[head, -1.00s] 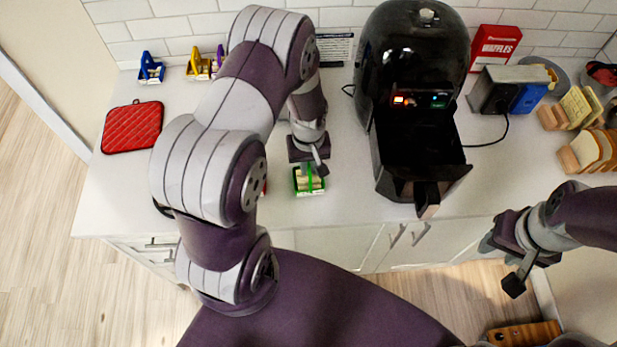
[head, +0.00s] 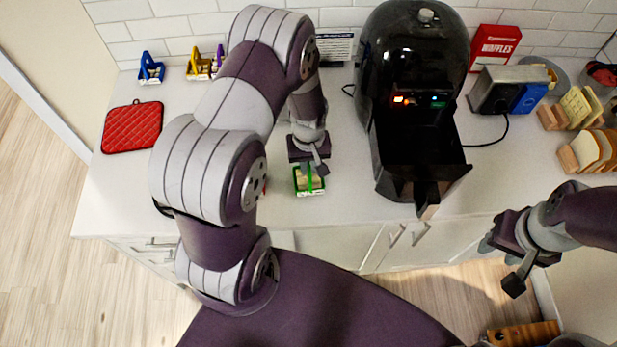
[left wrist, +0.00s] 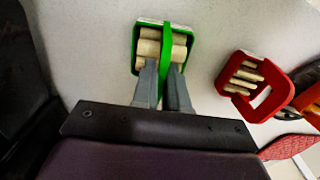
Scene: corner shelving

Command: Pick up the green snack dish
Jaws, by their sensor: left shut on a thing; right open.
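The green snack dish (head: 309,190) sits at the front of the white counter in the head view, with pale rolled snacks in it and a green handle across its middle. It also shows at the top of the left wrist view (left wrist: 137,55). My left gripper (head: 312,172) is over the dish from behind. In the left wrist view its two fingers (left wrist: 163,75) are shut on the dish's green handle. I cannot tell whether the dish is clear of the counter. My right gripper (head: 510,265) is open and empty at the right, in front of the counter.
A red snack dish (left wrist: 241,75) stands beside the green one, mostly hidden by my left arm in the head view. A black air fryer (head: 415,110) with its drawer out stands to the right. Blue (head: 151,69) and yellow (head: 199,68) dishes and a red potholder (head: 132,128) lie at left.

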